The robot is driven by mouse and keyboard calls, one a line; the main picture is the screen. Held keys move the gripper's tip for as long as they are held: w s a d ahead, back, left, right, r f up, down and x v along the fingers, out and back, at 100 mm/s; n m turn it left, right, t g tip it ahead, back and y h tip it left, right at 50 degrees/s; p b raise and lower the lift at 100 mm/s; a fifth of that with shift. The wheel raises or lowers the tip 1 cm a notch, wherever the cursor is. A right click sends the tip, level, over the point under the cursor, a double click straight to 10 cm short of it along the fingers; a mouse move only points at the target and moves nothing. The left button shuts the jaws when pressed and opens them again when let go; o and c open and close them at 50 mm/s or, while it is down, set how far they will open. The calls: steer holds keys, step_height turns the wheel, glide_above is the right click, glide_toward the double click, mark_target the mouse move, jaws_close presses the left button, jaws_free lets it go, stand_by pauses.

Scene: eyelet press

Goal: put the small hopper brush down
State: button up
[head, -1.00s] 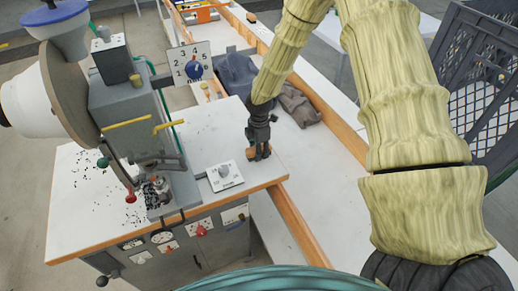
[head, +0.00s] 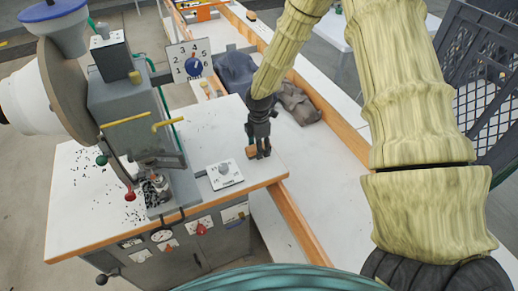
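The small hopper brush shows as a small orange-brown block (head: 251,152) at the right part of the white press table, low at the table top. My gripper (head: 263,154) points down right beside it, its dark fingers overlapping the brush's right side. The fingers hide part of the brush. The view is too small to tell whether they still grip it or stand apart around it, or whether the brush rests fully on the table.
The white press table (head: 85,215) has dark specks scattered at left. The grey eyelet press (head: 125,110) stands left of my gripper. A white plate with a knob (head: 224,174) lies close by. Dark cloth (head: 297,103) lies on the bench behind. A dark crate (head: 490,75) is at right.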

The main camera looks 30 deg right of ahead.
step_height(320, 180, up, 11)
steer(key=b, duration=0.3)
steer(key=shift+b, duration=0.3)
stand_by(0.6)
